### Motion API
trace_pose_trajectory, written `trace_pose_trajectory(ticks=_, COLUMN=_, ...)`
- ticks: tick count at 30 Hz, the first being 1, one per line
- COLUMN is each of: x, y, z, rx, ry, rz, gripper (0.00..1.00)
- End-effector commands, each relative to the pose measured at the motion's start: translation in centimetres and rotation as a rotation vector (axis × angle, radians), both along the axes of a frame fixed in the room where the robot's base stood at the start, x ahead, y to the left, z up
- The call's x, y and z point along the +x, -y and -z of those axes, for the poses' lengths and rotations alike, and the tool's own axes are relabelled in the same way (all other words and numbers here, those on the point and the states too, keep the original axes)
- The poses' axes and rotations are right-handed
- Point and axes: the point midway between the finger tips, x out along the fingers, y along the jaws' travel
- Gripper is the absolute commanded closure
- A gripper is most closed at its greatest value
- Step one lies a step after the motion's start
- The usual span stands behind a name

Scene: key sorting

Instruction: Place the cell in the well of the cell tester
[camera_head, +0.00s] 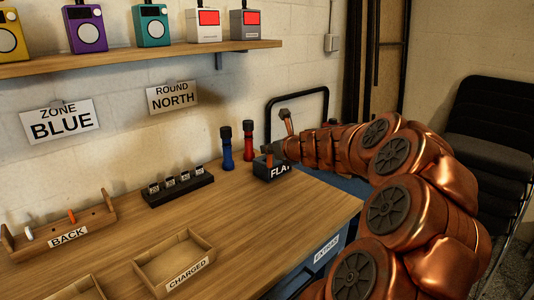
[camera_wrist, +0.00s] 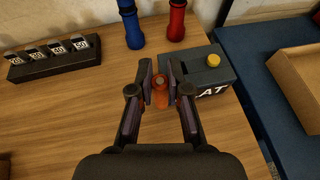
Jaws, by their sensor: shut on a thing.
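My gripper (camera_wrist: 160,88) is shut on an orange cylindrical cell (camera_wrist: 160,100), seen nearly end-on between the fingertips. A dark box (camera_wrist: 212,76) with a yellow button and a white-lettered front stands just right of the fingers; it appears to be the cell tester. Its lettering reads "FLAT" in the head view (camera_head: 278,172). My fingers overlap the box's left part in the wrist view, so its well is hidden. I cannot tell whether the cell touches the box. In the head view, my gripper (camera_head: 269,153) is small and partly merges with the box.
Blue (camera_head: 226,148) and red (camera_head: 248,140) torches stand behind the box. A black rack (camera_head: 178,188) holds several labelled blocks. A wooden rack marked BACK (camera_head: 100,225) and a CHARGED tray (camera_head: 205,250) lie left. A blue surface with a cardboard box (camera_wrist: 300,85) lies right.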

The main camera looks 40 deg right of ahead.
Motion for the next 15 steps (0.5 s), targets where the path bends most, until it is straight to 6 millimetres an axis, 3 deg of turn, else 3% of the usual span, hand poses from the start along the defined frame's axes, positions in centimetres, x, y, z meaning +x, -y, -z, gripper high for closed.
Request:
trace_pose_trajectory(ticks=9, x=3.9, y=2.8, z=0.8, rx=0.002, ry=-0.004, rz=-0.004, gripper=1.0)
trace_pose_trajectory(ticks=15, x=5.1, y=3.9, z=0.7, rx=0.0, ry=-0.001, rz=0.0, gripper=1.0)
